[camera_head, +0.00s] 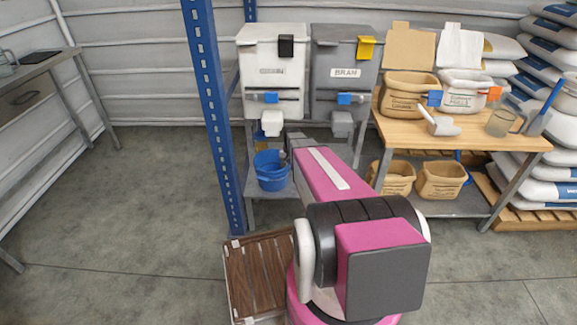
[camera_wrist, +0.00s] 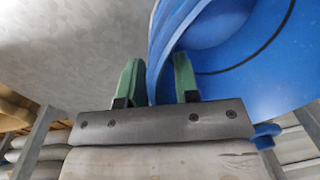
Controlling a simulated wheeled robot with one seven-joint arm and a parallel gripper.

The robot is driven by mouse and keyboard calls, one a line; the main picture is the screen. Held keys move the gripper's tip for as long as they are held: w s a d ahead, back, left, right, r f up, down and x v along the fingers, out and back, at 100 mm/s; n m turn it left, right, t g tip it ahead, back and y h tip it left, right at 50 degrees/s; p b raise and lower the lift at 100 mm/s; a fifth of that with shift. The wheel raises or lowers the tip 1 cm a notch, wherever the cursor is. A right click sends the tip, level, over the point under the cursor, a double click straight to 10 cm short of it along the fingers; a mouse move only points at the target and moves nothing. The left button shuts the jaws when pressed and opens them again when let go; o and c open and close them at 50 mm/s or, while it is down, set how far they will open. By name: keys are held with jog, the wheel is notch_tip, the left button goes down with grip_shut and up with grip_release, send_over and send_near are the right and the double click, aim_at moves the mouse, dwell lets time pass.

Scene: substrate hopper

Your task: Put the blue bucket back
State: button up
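The blue bucket (camera_head: 271,172) is low down beneath the hoppers, at the left end of their stand. I cannot tell whether its bottom touches the lower shelf. My gripper (camera_wrist: 160,78) is at the bucket's right side, mostly hidden behind my arm in the head view. In the wrist view the bucket (camera_wrist: 255,75) fills the upper right. Its wall passes between the two green fingers, one outside and one inside. The left finger looks close against the wall. Whether the fingers press on it from both sides is not clear.
A white hopper (camera_head: 272,62) and a grey BRAN hopper (camera_head: 345,72) stand above the bucket. A blue upright post (camera_head: 210,110) rises just left of it. A wooden bench (camera_head: 470,133) with sacks and scoops is at right. Open floor (camera_head: 130,200) lies at left.

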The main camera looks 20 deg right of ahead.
notch_tip(320, 180, up, 8)
jog(key=s+a+r+n, duration=0.1)
jog(key=s+a+r, duration=0.1)
jog(key=s, duration=0.5)
jog(key=s+a+r+n, duration=0.2)
jog(key=s+a, duration=0.3)
jog(key=s, duration=0.2)
jog(key=s+a+r+n+h, duration=0.1)
jog(key=s+a+r, duration=0.1)
jog(key=s+a, duration=0.2)
jog(key=s, duration=0.3)
jog(key=shift+s+r+n, duration=0.3)
jog(key=shift+s+r, duration=0.1)
